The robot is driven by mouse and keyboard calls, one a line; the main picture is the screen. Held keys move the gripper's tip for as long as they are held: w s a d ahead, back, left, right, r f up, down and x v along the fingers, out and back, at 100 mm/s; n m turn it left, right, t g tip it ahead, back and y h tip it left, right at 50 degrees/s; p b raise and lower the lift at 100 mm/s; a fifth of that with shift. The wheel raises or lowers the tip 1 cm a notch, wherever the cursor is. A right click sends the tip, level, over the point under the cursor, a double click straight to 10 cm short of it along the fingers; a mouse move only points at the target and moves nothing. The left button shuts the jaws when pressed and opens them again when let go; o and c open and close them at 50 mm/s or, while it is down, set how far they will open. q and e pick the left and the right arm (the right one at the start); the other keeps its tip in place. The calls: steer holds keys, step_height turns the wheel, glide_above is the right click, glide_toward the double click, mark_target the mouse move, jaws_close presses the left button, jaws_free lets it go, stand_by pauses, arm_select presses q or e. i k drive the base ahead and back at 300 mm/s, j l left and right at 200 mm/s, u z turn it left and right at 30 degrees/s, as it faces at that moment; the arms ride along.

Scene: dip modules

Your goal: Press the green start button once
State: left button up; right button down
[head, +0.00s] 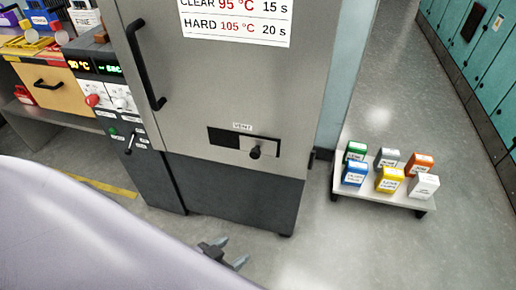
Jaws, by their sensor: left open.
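A small green button (113,131) sits on the dark lower part of the control panel at the left, beside a black lever handle. It is small in the picture, and I cannot tell whether it is pressed. My left gripper (233,252) is low at the bottom centre, in front of the grey cabinet. Its two fingers are apart with nothing between them. It is well to the right of the green button and not touching it. My right gripper is not in view.
The tall grey cabinet (230,95) has a door handle (146,66) and a vent slider (255,152). The panel carries a red knob (92,100) and a white knob (122,103). A low platform (385,199) with several boxes stands right. Open floor lies in front.

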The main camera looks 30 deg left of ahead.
mark_target(112, 131)
steer(key=j+u, duration=0.3)
steer(key=j, duration=0.45)
steer(key=j+u, duration=0.3)
steer(key=j, duration=0.5)
steer(key=j+u, duration=0.3)
steer(key=j, duration=0.45)
steer(key=i, duration=0.05)
